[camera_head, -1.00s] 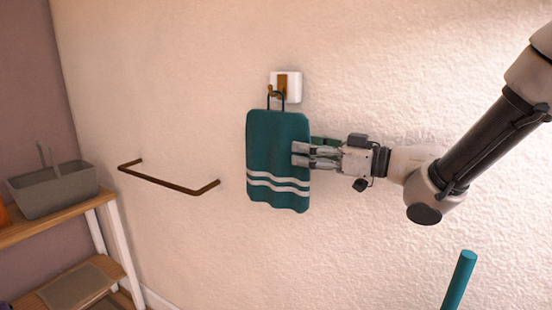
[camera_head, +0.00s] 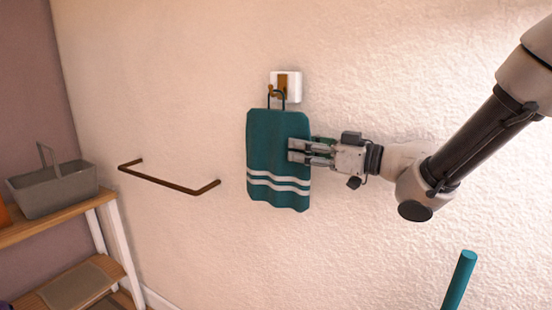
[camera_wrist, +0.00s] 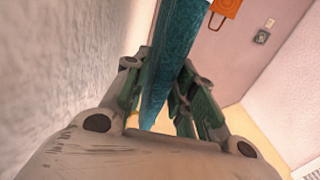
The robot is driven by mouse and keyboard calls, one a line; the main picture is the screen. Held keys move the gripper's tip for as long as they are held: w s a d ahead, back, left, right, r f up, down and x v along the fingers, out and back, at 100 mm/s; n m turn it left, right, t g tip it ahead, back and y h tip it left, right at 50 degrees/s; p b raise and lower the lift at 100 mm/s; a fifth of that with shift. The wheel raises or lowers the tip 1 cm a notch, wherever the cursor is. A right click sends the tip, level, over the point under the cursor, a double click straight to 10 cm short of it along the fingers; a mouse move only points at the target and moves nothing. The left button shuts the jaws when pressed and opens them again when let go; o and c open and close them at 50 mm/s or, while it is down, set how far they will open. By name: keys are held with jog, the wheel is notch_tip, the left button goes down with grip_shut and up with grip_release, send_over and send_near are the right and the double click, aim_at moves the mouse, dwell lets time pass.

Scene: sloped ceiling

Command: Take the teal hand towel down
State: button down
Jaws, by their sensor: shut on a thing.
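The teal hand towel (camera_head: 265,150) with white stripes near its bottom hangs by a dark loop (camera_head: 276,97) at the brass hook (camera_head: 271,90) on a white wall plate (camera_head: 292,87). In the head view I cannot tell whether the loop still bears on the hook. My gripper (camera_head: 298,151) comes in from the right and is shut on the towel's right edge, about mid-height. In the wrist view the towel (camera_wrist: 172,65) runs edge-on between the fingers (camera_wrist: 160,105). The part between the fingers is partly hidden.
A brown wall bar (camera_head: 165,181) sticks out left of the towel. A grey basket (camera_head: 52,188) stands on a wooden shelf (camera_head: 55,224) at the far left. A teal pole (camera_head: 460,278) rises at the lower right. The wall below the towel is clear.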

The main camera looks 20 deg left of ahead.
jog(key=shift+r, duration=1.3)
jog(key=s, duration=0.8)
jog(key=shift+s+a, duration=0.25)
jog(key=shift+a, duration=0.05)
